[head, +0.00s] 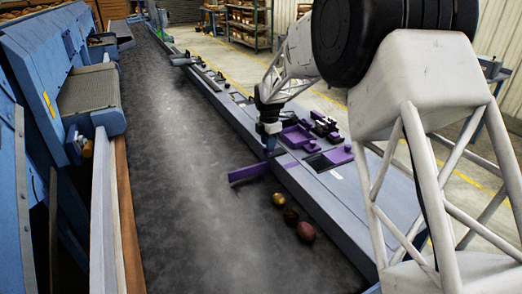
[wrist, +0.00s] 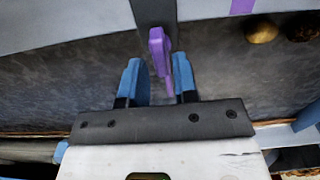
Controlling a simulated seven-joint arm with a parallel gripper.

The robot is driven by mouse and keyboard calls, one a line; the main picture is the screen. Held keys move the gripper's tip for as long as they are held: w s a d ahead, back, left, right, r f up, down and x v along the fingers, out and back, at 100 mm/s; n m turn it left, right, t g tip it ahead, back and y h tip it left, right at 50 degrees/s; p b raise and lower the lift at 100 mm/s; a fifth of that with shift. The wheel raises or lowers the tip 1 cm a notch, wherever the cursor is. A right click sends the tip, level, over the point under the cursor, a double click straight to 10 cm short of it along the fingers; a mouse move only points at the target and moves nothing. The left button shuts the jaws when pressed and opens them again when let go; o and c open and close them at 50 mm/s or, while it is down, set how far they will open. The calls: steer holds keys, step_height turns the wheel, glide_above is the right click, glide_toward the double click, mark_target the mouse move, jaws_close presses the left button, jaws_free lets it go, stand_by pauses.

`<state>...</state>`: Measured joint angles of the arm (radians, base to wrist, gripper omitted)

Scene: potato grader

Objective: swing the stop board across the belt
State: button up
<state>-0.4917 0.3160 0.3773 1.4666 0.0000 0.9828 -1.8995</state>
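The purple stop board (head: 246,173) stands out over the dark belt (head: 200,150) from the right-hand rail, reaching only part of the way across. My gripper (head: 270,148) is low over the belt's right edge, at the board's rail end. In the wrist view, a purple piece (wrist: 157,48), which looks like the board seen end-on, lies between the two blue fingers of my gripper (wrist: 160,80). The fingers are apart, with a gap showing on the left of the purple piece. Whether the right finger touches it I cannot tell.
A golden potato (head: 279,199), a dark one (head: 291,215) and a reddish one (head: 306,231) lie on the belt near the right rail, nearer than the board. Purple fittings (head: 297,136) sit on the rail beside my gripper. The belt left of the board is clear.

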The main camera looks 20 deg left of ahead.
steer(key=shift+r, duration=1.9)
steer(key=shift+d, duration=0.1)
steer(key=shift+s+d+r, duration=0.1)
steer(key=shift+d+r, duration=0.1)
steer(key=shift+r, duration=0.05)
steer(key=s+d+r+m, duration=0.45)
steer(key=s+d, duration=0.25)
steer(key=d, duration=0.2)
steer(key=s+d+r+m+t, duration=0.1)
steer(key=s+d+r+m, duration=0.4)
steer(key=d, duration=0.4)
steer(key=s+d+r+m, duration=0.4)
steer(key=s+d+r, duration=0.1)
steer(key=s+d, duration=0.35)
steer(key=s+d+f+m, duration=0.1)
steer(key=s+d+m, duration=0.3)
steer(key=s, duration=0.5)
steer(key=s+d+f+m+t, duration=0.1)
steer(key=s+d+m, duration=0.4)
steer(key=s, duration=0.5)
steer(key=s+d+f+m, duration=0.2)
steer(key=s+d+m, duration=0.3)
steer(key=s, duration=0.5)
steer(key=shift+s+d+t, duration=0.25)
steer(key=shift+d+t, duration=0.05)
steer(key=shift+d, duration=0.7)
